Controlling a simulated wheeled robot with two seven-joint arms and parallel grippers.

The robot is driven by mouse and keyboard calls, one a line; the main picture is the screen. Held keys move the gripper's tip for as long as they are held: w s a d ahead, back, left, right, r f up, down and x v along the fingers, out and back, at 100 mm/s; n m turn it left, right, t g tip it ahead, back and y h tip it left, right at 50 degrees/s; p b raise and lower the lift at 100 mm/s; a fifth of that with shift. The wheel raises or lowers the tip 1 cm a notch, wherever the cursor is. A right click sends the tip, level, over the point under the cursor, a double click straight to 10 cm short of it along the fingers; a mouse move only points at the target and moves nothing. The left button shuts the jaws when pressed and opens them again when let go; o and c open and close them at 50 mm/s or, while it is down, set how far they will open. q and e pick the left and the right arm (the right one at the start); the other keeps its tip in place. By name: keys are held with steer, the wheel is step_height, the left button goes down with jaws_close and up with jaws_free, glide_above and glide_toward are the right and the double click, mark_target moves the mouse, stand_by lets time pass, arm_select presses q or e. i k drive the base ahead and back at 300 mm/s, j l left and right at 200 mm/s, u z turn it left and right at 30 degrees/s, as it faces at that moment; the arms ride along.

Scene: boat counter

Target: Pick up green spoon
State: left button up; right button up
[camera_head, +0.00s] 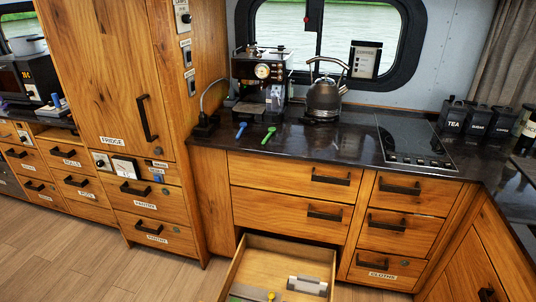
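The green spoon (269,135) lies on the dark countertop (320,143), close to its front edge and in front of the espresso machine (262,78). A blue spoon (240,131) lies a short way to its left, apart from it. Nothing covers the green spoon. Neither of my grippers shows in the head view.
A kettle (324,97) stands behind and right of the spoons. A cooktop (413,141) is farther right, with dark canisters (478,121) beyond. Below the counter a drawer (240,268) stands open, with a few small items inside. The countertop between spoons and cooktop is clear.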

mark_target(271, 130)
steer(key=j+z, duration=0.1)
steer(key=z, duration=1.1)
steer(key=j+z, duration=0.3)
steer(key=j, duration=0.15)
steer(key=j+z, duration=0.25)
steer(key=j, duration=0.25)
steer(key=j+z, duration=0.3)
steer(key=j, duration=0.15)
steer(key=k+j+z, duration=0.15)
steer(key=j+z, duration=0.15)
steer(key=j, duration=0.15)
steer(key=k+j+z, duration=0.25)
steer(key=j, duration=0.2)
steer(key=i, duration=0.1)
